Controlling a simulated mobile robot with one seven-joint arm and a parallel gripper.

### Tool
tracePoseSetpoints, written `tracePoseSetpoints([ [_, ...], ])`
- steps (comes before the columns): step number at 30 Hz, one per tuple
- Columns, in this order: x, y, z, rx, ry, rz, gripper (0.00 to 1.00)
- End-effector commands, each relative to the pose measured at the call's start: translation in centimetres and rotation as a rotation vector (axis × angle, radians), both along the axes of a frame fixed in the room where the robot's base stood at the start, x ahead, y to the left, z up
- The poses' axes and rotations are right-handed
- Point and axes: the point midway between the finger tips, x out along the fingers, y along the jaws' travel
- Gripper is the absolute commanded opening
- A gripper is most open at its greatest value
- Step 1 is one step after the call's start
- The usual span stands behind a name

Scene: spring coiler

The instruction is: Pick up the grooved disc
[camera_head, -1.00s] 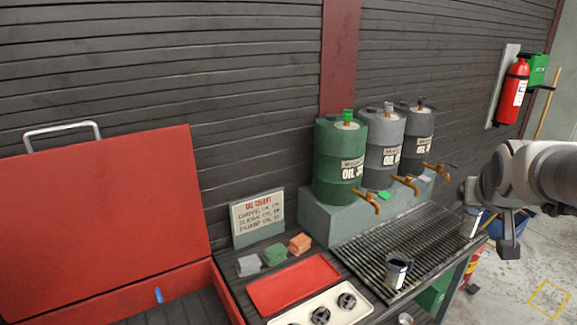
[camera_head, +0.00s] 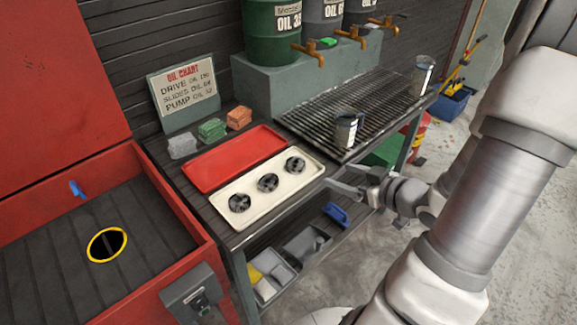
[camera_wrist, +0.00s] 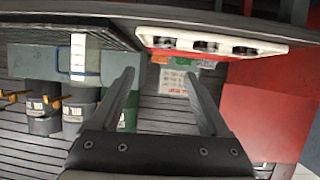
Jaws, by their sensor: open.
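Several dark round discs lie in a row in a cream tray (camera_head: 258,212) on the bench: a left disc (camera_head: 239,202), a middle disc (camera_head: 268,182) and a right disc (camera_head: 295,165). They look alike at this size, and I cannot tell which is the grooved one. My gripper (camera_head: 338,181) is open and empty, just off the tray's right end near the bench's front edge. In the wrist view my gripper (camera_wrist: 160,75) has its two fingers apart with nothing between them. There the cream tray (camera_wrist: 270,45) shows edge-on near the top, its discs partly hidden by the rim.
A red tray (camera_head: 234,157) lies behind the cream one. A metal cup (camera_head: 346,131) stands on the grating (camera_head: 365,112) to the right. Oil drums (camera_head: 272,30) with taps stand behind. An open red machine (camera_head: 55,215) is at left. A lower shelf holds bins (camera_head: 305,247).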

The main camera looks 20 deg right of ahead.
Motion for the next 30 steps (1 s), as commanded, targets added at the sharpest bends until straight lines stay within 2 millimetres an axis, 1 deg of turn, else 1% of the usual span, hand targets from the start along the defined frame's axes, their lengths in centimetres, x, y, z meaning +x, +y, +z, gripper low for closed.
tracePoseSetpoints([
  [2,-0.2,0.6,-0.4,0.026,-0.013,0.013,0.8],
  [5,0.6,1.2,-0.8,0.032,-0.018,0.025,0.8],
  [8,2.3,1.8,-1.6,0.032,-0.018,0.025,0.8],
  [15,6.9,3.4,-3.7,0.03,-0.018,0.024,0.8],
  [18,8.5,4.0,-4.3,0.03,-0.018,0.023,0.8],
  [21,9.6,4.3,-4.7,0.028,-0.016,0.022,0.8],
  [28,11.0,4.7,-5.3,0.029,-0.016,0.02,0.8],
  [30,12.0,5.0,-5.8,0.029,-0.018,0.022,0.8],
])
